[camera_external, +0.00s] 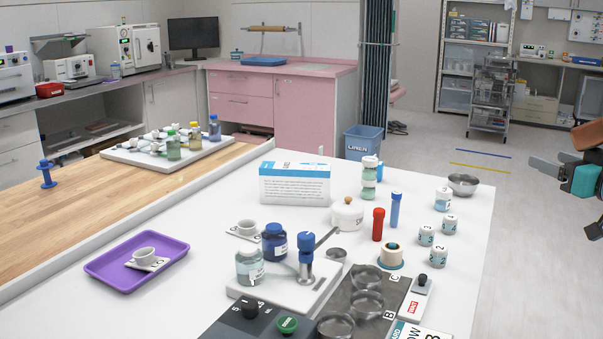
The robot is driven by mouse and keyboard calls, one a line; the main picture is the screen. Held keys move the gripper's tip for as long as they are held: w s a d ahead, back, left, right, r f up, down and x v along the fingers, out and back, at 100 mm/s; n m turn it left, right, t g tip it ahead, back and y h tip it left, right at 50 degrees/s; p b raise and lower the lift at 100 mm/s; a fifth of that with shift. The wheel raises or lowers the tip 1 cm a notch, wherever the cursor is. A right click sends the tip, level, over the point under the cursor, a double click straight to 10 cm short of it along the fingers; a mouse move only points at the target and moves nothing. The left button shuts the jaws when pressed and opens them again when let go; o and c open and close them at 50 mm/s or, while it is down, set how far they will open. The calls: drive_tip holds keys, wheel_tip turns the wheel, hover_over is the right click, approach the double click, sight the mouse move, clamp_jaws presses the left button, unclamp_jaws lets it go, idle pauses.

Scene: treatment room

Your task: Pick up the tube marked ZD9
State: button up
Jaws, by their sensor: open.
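A red tube (378,226) and a blue tube (396,211) stand upright side by side on the white table, right of its middle. No ZD9 mark is readable on either, so I cannot tell which one bears it. My gripper (567,200) is at the right edge of the picture, beyond the table's right side. It is open and empty, well apart from both tubes. Part of it and the arm is cut off by the picture's edge.
White jars (426,236) stand right of the tubes, with a metal bowl (463,184) behind. A tape roll (391,256) and a white lidded pot (347,214) are close by. Glass dishes (367,304) sit in front. The floor right of the table is clear.

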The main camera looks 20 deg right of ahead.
idle(0.3)
drive_tip(key=shift+c, duration=1.4)
drive_tip(key=shift+w, duration=0.1)
drive_tip(key=n+g+y, duration=0.3)
drive_tip(key=n+g, duration=0.4)
drive_tip(key=g, duration=0.5)
hover_over(398, 199)
drive_tip(key=s+d, duration=0.5)
wheel_tip(398, 199, down, 9)
drive_tip(key=x, duration=1.1)
drive_tip(key=a+x, duration=0.1)
drive_tip(key=x, duration=0.5)
drive_tip(key=shift+s+f, duration=0.2)
drive_tip(key=shift+s, duration=0.05)
drive_tip(key=c, duration=1.1)
